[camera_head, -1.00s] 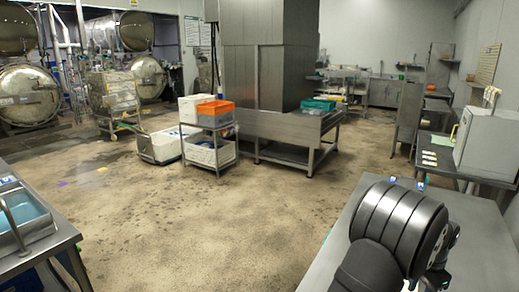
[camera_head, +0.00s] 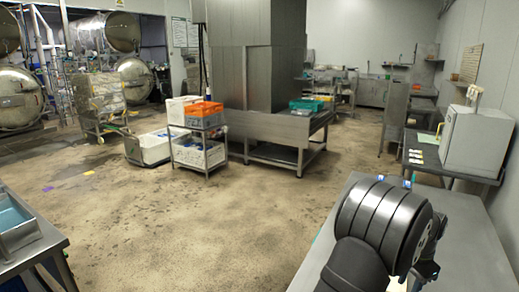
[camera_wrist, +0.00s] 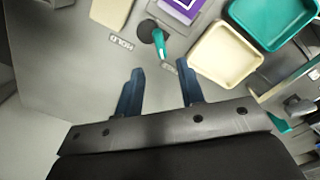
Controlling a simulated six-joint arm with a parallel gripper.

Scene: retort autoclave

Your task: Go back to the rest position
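My gripper (camera_wrist: 161,78) shows in the wrist view with its two dark blue fingers spread apart and nothing between them. It is above a grey surface (camera_wrist: 60,60). In the head view my black arm is folded over a metal table (camera_head: 470,240) at the lower right, and its fingers cannot be made out there. Beyond the fingertips in the wrist view lies a green-handled tool (camera_wrist: 160,42) beside a black round piece (camera_wrist: 147,31).
In the head view, a white box (camera_head: 476,140) stands behind my arm; open floor (camera_head: 200,220) lies left.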

